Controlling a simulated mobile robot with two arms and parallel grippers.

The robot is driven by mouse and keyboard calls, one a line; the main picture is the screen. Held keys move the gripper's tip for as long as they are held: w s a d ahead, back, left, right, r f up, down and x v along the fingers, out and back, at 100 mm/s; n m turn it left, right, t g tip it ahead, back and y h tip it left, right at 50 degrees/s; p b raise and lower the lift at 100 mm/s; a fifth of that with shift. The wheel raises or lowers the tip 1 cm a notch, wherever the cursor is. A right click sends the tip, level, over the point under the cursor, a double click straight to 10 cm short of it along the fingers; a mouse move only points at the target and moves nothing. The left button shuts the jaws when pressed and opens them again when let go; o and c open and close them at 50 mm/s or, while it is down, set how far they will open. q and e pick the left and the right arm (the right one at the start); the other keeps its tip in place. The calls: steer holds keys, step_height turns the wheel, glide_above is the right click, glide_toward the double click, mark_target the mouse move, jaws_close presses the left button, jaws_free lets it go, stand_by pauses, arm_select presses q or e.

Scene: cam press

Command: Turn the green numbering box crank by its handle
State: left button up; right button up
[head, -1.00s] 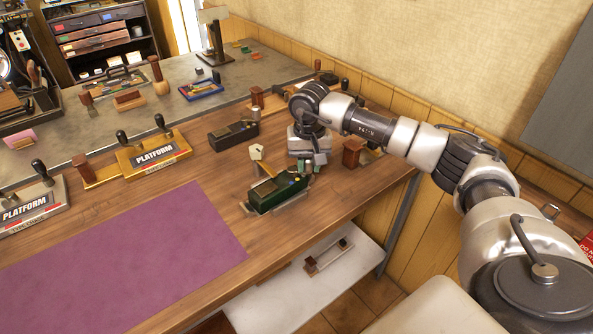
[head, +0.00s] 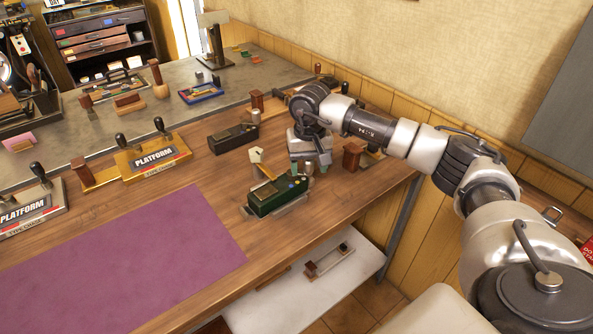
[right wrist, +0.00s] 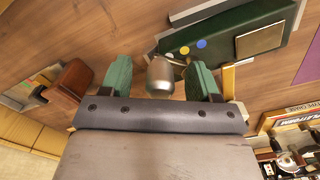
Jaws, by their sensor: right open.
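The green numbering box (head: 276,196) stands near the front edge of the wooden bench in the head view, and its green body with coloured dots also shows in the right wrist view (right wrist: 226,45). Its crank handle, a rounded grey metal knob (right wrist: 163,78), is between the two green fingertips of my right gripper (right wrist: 161,76). The fingers are open, with a visible gap on either side of the knob. In the head view my right gripper (head: 312,160) is just behind the box's right end. My left gripper is out of view.
A brown wooden block (head: 353,155) stands right of my right gripper. A black box (head: 233,137) stands behind the green one. A purple mat (head: 120,262) lies left.

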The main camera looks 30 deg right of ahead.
steer(key=shift+r+p, duration=1.8)
steer(key=shift+r, duration=1.25)
steer(key=shift+r, duration=0.1)
steer(key=shift+r+p, duration=1.55)
steer(key=shift+r, duration=0.85)
step_height(320, 180, up, 11)
steer(key=b, duration=0.2)
steer(key=shift+f, duration=0.15)
